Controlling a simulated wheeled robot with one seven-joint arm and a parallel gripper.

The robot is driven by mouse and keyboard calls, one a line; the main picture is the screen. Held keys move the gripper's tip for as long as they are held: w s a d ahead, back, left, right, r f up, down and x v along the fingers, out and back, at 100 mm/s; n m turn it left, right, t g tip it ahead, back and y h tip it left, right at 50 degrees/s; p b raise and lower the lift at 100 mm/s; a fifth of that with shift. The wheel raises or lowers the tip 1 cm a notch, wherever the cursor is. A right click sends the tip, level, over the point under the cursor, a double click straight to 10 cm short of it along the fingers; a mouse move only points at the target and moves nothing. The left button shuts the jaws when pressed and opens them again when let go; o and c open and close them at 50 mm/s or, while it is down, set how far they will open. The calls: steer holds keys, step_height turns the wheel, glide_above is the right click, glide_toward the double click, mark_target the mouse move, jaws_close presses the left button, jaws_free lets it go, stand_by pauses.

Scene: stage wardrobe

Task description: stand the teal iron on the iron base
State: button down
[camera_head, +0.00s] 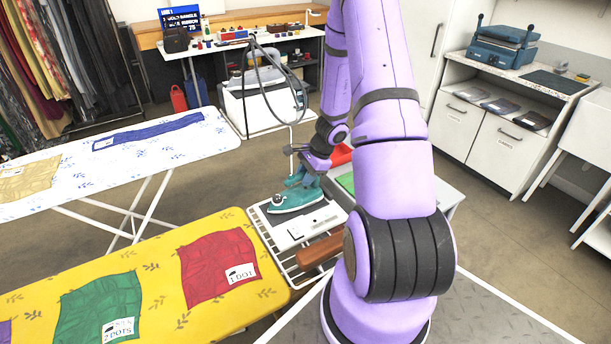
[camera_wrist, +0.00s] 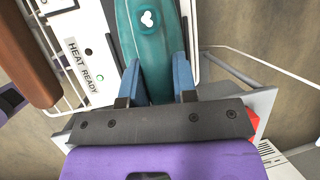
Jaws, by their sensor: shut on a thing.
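The teal iron (camera_head: 296,198) is at the white iron base (camera_head: 318,222), which sits on a wire rack. My gripper (camera_head: 308,172) is shut on the iron from above. In the wrist view the iron (camera_wrist: 150,35) lies between the two blue fingers of my gripper (camera_wrist: 158,75). The iron base (camera_wrist: 85,25) shows there beside it, with a "HEAT READY" label and a green light. The iron looks level, over or on the base; I cannot tell whether its sole touches. The underside of the iron is hidden.
A yellow ironing board (camera_head: 175,320) with coloured cloths stands at left front, with a white patterned board (camera_head: 180,150) behind. A brown bar (camera_head: 318,252) is beside the base. A steam station (camera_head: 265,105) with a hanging cord stands behind. Cabinets (camera_head: 490,130) are at right.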

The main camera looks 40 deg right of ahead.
steer(key=c, duration=0.9)
jaws_free()
steer(key=v, duration=1.1)
steer(key=a+r+n, duration=0.5)
steer(key=a+r, duration=0.4)
steer(key=r, duration=0.3)
steer(key=s+a+r+n+h, duration=0.1)
steer(key=s+a+r+n, duration=0.35)
steer(key=a+r, duration=0.25)
steer(key=s+a+r+n+h, duration=0.1)
steer(key=s+a+r+n, duration=0.2)
steer(key=a+r+n, duration=0.3)
steer(key=s+a+r+n+t+h, duration=0.1)
steer(key=s+a+r+n+t, duration=0.1)
steer(key=s+a+r+n, duration=0.3)
steer(key=shift+s+r+h, duration=0.25)
steer(key=shift+s+h, duration=0.15)
steer(key=shift+s, duration=1.95)
